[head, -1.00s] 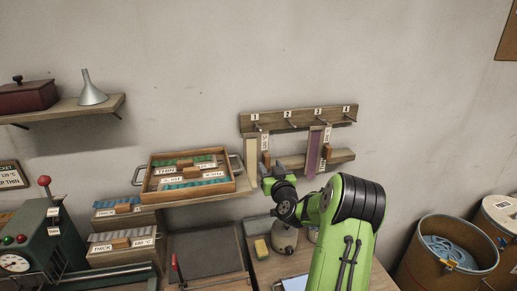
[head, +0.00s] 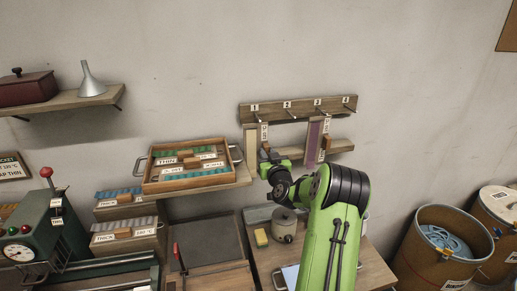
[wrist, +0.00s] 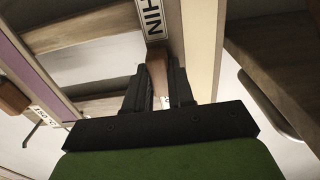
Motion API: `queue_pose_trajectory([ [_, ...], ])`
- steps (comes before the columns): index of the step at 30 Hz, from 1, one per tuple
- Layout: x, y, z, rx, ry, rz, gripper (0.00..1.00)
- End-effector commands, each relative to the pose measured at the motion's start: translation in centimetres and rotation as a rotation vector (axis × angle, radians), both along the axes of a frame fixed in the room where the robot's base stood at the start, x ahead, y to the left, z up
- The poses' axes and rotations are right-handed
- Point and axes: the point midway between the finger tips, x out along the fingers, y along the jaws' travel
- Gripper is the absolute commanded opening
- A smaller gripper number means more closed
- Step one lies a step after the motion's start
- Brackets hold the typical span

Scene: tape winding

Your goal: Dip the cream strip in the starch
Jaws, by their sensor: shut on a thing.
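The cream strip (head: 250,140) stands upright below peg 1 of the wall rack, with a white label (head: 264,134) and a small wooden block beside it. My gripper (head: 267,155) is at that block, just right of the strip. In the wrist view my gripper (wrist: 160,88) is shut on the wooden block (wrist: 157,72), and the cream strip (wrist: 202,45) shows just right of the fingers. The label above the block reads in part "HIN". A grey lidded pot (head: 284,226) stands on the bench below; I see no name on it and cannot tell if it holds starch.
A purple strip (head: 313,145) hangs to the right on the same peg rack (head: 300,112). A wooden tray (head: 150,184) of labelled blocks sits on the shelf to the left. A yellow sponge (head: 261,238) lies beside the pot. Drums (head: 440,250) stand at the right.

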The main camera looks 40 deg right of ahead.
Motion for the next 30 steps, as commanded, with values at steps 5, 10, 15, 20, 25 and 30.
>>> queue_pose_trajectory([
  [5,0.0,0.0,0.0,0.0,-0.001,0.0,0.01],
  [10,0.0,0.0,0.2,-0.001,-0.002,0.0,0.01],
  [15,0.0,0.0,0.8,-0.003,-0.002,0.0,0.01],
  [20,0.0,0.0,1.2,-0.001,-0.003,0.0,0.01],
  [25,-0.6,0.3,1.1,-0.004,-0.003,-0.001,0.01],
  [30,-1.5,0.8,1.1,-0.003,-0.005,0.0,0.01],
])
